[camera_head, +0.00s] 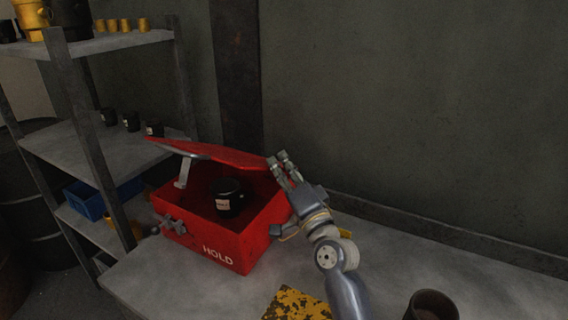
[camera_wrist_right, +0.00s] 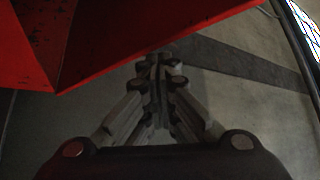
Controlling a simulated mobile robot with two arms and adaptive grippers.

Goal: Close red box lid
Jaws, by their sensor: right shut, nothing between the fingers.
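The red box (camera_head: 255,237) stands on the grey table with "HOLD" on its front. Its lid (camera_head: 208,150) is partly open and tilted over the box. A black cup-like part with a white label (camera_head: 228,197) sits inside. My right gripper (camera_head: 280,161) is at the right end of the lid, with its fingers together and empty; I cannot tell whether they touch it. In the right wrist view the shut fingers (camera_wrist_right: 158,62) lie just below a red surface (camera_wrist_right: 120,40), part of the box or lid. My left gripper is not in view.
A metal shelf (camera_head: 112,146) with black and yellow parts and a blue bin (camera_head: 92,204) stands at the left. A yellow-black plate (camera_head: 297,304) and a dark cup (camera_head: 431,306) are at the table's front. The wall is close behind.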

